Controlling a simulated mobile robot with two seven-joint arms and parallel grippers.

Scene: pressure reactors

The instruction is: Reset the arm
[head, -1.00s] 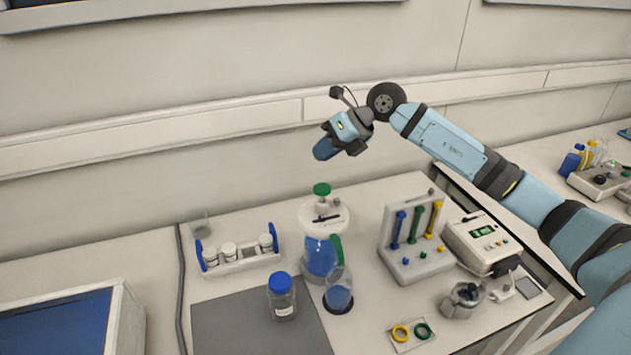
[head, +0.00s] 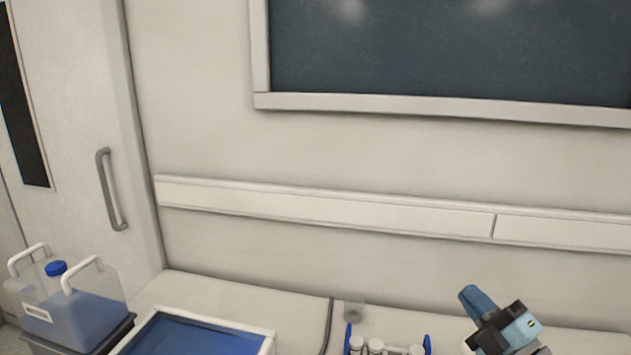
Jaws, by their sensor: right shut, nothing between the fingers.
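My right gripper (head: 477,303) is at the lower right of the head view, above the bench and in front of the wall. Its blue fingers are shut with nothing between them and point up and to the left. The rest of my right arm is cut off by the bottom edge. My left arm and gripper are not in view.
A rack with blue ends (head: 428,345) holds white-capped vials at the bottom edge, left of my gripper. A blue-bottomed tray (head: 262,341) and a carboy with a blue cap (head: 75,310) are further left. A door (head: 75,150) is at the far left.

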